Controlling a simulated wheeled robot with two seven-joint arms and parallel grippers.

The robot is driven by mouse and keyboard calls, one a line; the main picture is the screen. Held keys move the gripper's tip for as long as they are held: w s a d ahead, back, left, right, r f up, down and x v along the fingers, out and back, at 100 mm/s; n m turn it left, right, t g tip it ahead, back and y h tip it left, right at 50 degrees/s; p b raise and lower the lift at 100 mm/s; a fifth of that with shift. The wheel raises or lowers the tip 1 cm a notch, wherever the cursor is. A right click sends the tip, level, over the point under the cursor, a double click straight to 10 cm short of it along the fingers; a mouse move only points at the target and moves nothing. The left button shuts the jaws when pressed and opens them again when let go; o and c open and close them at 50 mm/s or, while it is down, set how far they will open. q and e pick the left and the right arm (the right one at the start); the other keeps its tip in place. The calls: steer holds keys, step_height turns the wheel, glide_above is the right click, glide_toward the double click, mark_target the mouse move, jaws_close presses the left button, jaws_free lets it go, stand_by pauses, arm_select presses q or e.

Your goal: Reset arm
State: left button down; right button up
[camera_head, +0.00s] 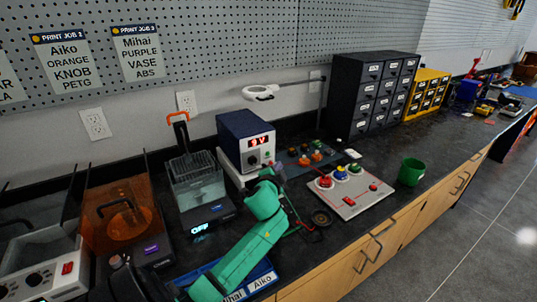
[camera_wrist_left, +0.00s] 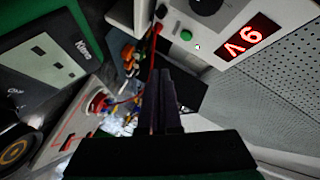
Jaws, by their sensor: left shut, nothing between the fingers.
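My left arm (camera_head: 250,245) is green and reaches up from the bottom of the head view. My left gripper (camera_head: 279,172) is at its end, in front of the dark blue power supply (camera_head: 236,128), whose red display reads 9V. In the left wrist view the gripper's dark fingers (camera_wrist_left: 166,98) are shut together with nothing between them. The power supply's white front (camera_wrist_left: 215,25) is close by in that view. I cannot tell whether the fingers touch it. My right gripper is not in view.
A board with colored buttons (camera_head: 350,190) and a green cup (camera_head: 411,171) stand to the right on the black counter (camera_head: 405,210). A tank with an OFF display (camera_head: 198,185) and an orange-covered machine (camera_head: 125,222) stand left. Dark drawers (camera_head: 370,90) stand behind.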

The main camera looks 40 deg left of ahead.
arm_select(q)
steer(key=shift+s+d, duration=0.25)
steer(key=shift+d, duration=0.55)
